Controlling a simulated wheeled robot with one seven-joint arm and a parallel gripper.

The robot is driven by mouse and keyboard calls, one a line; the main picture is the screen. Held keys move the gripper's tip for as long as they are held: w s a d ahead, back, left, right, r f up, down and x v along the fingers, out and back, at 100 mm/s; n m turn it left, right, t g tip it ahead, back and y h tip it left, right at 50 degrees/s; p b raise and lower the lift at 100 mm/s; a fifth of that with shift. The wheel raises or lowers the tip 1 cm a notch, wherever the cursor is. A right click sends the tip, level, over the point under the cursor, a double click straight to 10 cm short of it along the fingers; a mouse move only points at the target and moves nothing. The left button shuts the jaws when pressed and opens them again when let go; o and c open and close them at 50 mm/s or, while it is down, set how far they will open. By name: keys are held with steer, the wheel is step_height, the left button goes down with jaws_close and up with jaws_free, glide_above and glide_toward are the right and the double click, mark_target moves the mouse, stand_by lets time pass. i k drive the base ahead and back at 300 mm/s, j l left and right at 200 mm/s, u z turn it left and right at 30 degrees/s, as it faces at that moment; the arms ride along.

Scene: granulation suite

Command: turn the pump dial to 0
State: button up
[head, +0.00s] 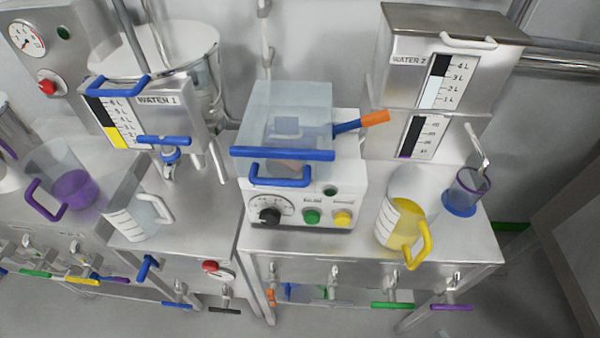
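A white bench unit (345,185) stands on the middle table. On its front, a black dial knob (270,216) sits under a printed half-round scale at the left; the numbers and the pointer are too small to read. No label naming a pump is readable, so I cannot tell for sure that this is the pump dial. A green button (311,217) and a yellow button (342,218) sit to the right of the knob. My gripper is not in view.
A clear lid with a blue handle (280,174) covers the unit's top. A yellow-handled jug (402,222) stands right of it. WATER 1 (160,115) and WATER 2 (408,75) tanks stand behind. Several coloured valve handles line the table fronts.

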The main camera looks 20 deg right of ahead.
mark_target(269, 216)
steer(key=k+j+u, duration=0.15)
steer(key=j+u, duration=0.25)
steer(key=j, duration=0.25)
steer(key=j+u, duration=0.45)
steer(key=j, duration=0.15)
